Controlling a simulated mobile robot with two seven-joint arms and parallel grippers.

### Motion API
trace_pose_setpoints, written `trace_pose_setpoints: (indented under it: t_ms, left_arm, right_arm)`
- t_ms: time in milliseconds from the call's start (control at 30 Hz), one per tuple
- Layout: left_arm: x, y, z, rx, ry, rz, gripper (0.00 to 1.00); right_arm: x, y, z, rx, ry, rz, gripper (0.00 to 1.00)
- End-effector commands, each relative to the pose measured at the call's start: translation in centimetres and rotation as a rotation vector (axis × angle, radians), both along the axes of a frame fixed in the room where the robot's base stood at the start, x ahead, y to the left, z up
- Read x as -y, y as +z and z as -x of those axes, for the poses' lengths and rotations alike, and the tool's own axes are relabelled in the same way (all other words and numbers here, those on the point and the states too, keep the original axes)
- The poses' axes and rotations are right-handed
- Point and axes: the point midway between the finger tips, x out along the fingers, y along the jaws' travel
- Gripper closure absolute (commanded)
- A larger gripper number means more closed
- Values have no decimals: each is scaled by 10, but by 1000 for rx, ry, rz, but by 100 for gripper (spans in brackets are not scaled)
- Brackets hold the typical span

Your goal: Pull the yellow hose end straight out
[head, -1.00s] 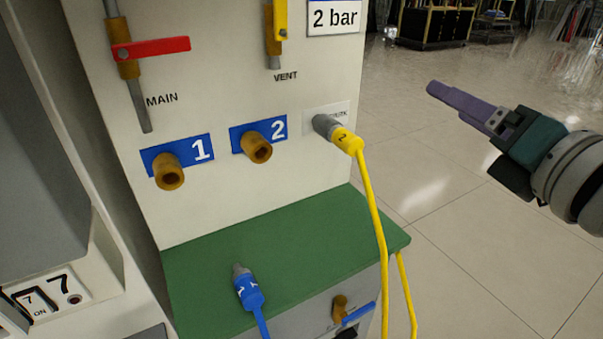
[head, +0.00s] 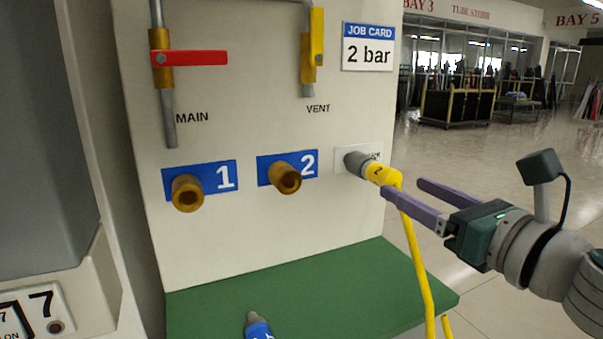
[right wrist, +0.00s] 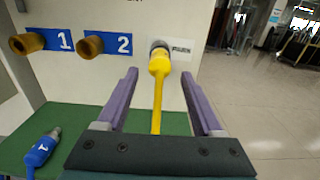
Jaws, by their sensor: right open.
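The yellow hose end (head: 383,174) sits on the grey fitting (head: 357,162) at the right of the white panel, its hose hanging down over the green shelf. It also shows in the right wrist view (right wrist: 159,62), ahead of and between the fingers. My right gripper (head: 402,188) is open, with its purple fingers pointing toward the hose end from the right. In the right wrist view the open fingers (right wrist: 158,87) flank the yellow hose, apart from it, and the hose end lies beyond the tips. My left gripper is not in view.
A blue hose end (head: 257,325) lies on the green shelf (head: 300,290). Brass ports 1 (head: 187,194) and 2 (head: 286,178) stick out left of the yellow hose end. A red lever (head: 190,58) and a yellow lever (head: 316,38) are above. Open floor lies to the right.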

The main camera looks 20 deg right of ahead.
Motion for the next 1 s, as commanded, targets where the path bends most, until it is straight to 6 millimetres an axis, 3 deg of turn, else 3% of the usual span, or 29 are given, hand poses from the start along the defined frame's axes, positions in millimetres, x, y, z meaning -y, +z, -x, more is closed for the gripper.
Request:
trace_pose_setpoints:
  t_ms: [300, 500, 1000]
  left_arm:
    - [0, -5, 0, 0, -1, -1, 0]
    - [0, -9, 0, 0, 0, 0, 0]
    - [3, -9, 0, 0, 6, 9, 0]
  right_arm:
    - [-3, 0, -41, 1, 0, 0, 32]
    - [-4, -1, -57, 0, 0, -1, 32]
    - [-5, 0, -61, 0, 0, -1, 32]
